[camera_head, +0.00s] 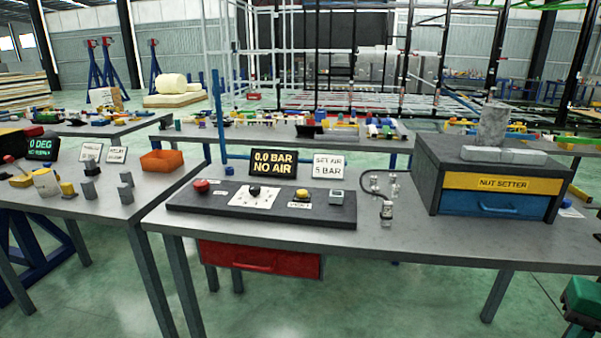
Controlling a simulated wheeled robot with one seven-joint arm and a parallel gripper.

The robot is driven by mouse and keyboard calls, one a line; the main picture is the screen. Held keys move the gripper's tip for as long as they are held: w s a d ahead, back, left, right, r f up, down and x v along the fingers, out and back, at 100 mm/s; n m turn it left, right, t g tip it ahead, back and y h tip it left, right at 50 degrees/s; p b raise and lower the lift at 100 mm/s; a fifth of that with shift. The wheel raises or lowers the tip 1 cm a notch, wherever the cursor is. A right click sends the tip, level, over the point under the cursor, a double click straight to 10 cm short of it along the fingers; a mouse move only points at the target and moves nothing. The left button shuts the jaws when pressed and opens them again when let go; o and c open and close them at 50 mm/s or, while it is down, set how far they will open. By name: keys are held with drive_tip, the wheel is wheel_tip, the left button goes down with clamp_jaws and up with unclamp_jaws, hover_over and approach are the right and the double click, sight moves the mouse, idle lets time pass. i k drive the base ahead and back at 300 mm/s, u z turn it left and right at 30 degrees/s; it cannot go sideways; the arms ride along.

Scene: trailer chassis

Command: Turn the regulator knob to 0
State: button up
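The regulator knob (254,190) is a small black knob on a white dial plate (253,200). It sits on a dark panel (228,205) on the grey workbench. The knob's pointer and dial marks are too small to read. Behind the panel a black display (273,166) reads "0.0 BAR NO AIR" in yellow. A white sign (328,166) beside it reads "SET AIR 5 BAR". My gripper is not in view.
On the panel are a red button (201,186), a yellow-and-black knob (302,195) and a small gauge-like block (336,197). A "NUT SETTER" box (499,184) stands at the right. A red drawer (262,259) hangs below.

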sight(254, 190)
drive_tip(key=u, duration=0.25)
drive_tip(key=i, duration=1.2)
drive_tip(key=u, duration=0.7)
